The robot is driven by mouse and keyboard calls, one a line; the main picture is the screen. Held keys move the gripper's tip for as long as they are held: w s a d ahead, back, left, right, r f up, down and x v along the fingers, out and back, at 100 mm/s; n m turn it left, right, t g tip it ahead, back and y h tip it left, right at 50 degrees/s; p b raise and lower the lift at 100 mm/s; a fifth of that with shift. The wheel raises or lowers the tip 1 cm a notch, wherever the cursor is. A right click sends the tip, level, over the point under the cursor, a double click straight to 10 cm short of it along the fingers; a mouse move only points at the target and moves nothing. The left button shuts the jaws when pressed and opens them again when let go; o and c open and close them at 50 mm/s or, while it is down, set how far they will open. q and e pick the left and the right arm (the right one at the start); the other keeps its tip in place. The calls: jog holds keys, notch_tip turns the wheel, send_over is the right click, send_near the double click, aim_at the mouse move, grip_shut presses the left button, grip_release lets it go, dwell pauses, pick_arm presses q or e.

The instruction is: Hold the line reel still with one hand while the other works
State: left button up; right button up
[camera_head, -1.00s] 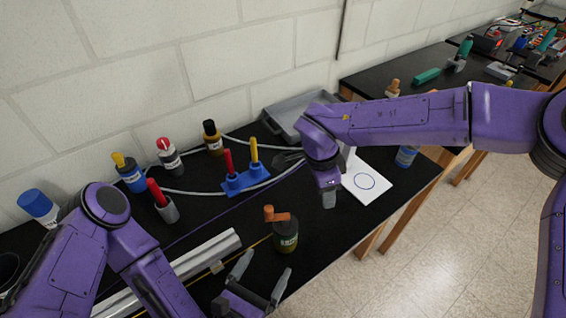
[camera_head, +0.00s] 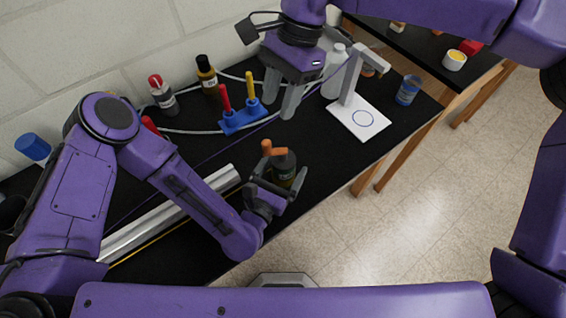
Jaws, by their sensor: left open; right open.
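The line reel (camera_head: 284,171), a dark olive cylinder with an orange crank (camera_head: 269,148) on top, stands near the front of the black table. My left gripper (camera_head: 279,180) is open, with its fingers on either side of the reel's body. I cannot tell whether they touch it. My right gripper (camera_head: 280,109) is open and empty, pointing down behind the reel, just right of the blue holder. A silver extrusion (camera_head: 172,213) lies left of the reel, partly hidden by my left arm. A thin yellow line (camera_head: 150,240) runs along its front side.
The blue holder (camera_head: 241,120) carries a red and a yellow upright piece. A red-capped bottle (camera_head: 164,97), a dark bottle (camera_head: 208,82) and a white bottle (camera_head: 335,75) stand behind. A white card (camera_head: 360,117) with a grey stand and a blue can (camera_head: 408,90) are at right.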

pick_arm(q)
jog(key=shift+w+d, duration=0.15)
jog(key=shift+w, duration=0.15)
jog(key=c, duration=1.1)
jog(key=shift+c, duration=0.2)
pick_arm(e)
jog(key=shift+o, duration=0.4)
